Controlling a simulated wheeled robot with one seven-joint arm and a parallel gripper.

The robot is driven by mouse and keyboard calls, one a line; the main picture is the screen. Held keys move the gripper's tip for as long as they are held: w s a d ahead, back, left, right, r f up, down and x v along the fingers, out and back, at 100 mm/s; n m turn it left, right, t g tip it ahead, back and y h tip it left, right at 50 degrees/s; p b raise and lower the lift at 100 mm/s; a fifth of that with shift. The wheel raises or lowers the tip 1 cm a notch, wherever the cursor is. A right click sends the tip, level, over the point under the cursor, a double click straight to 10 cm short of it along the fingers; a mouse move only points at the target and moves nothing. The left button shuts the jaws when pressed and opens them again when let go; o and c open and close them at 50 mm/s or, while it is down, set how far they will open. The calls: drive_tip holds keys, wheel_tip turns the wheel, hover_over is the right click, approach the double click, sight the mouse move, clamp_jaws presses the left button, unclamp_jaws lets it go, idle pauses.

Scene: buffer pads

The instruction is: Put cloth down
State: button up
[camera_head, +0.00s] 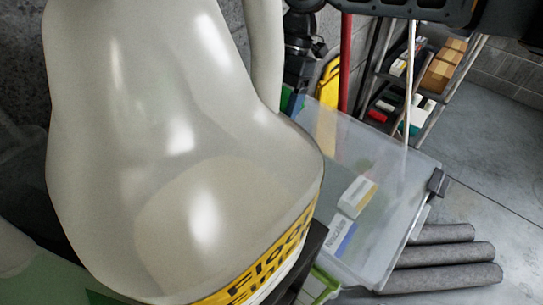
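No cloth can be made out in the head view. No gripper fingers can be made out either, so I cannot see what my gripper holds. A dark, jointed shape (425,10) crosses the top right edge and is cut off by the frame. I cannot tell whether it is part of my arm.
A large translucent jug (180,130) labelled floor finish fills the left foreground and hides much behind it. Right of it stands a clear plastic bin (385,230) with small boxes inside. Grey rolls (445,278) lie at the lower right. A shelf (470,65) stands behind; concrete floor (500,170) is clear at right.

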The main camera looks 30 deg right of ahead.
drive_tip(key=s+a+f, duration=0.1)
drive_tip(key=s, duration=0.1)
drive_tip(key=s+a+f, duration=0.1)
drive_tip(key=a+f, duration=0.1)
drive_tip(key=s+a+f, duration=0.1)
drive_tip(key=s, duration=0.1)
drive_tip(key=shift+s+a+f+p, duration=0.15)
drive_tip(key=shift+s+p, duration=0.15)
drive_tip(key=shift+f+p, duration=0.4)
drive_tip(key=shift+f, duration=1.35)
drive_tip(key=shift+f, duration=0.4)
drive_tip(key=o, duration=0.7)
drive_tip(key=shift+c, duration=0.2)
drive_tip(key=shift+o, duration=1.4)
drive_tip(key=shift+s+f, duration=0.1)
drive_tip(key=shift+f, duration=0.1)
drive_tip(key=shift+r+b, duration=0.15)
drive_tip(key=shift+b, duration=0.25)
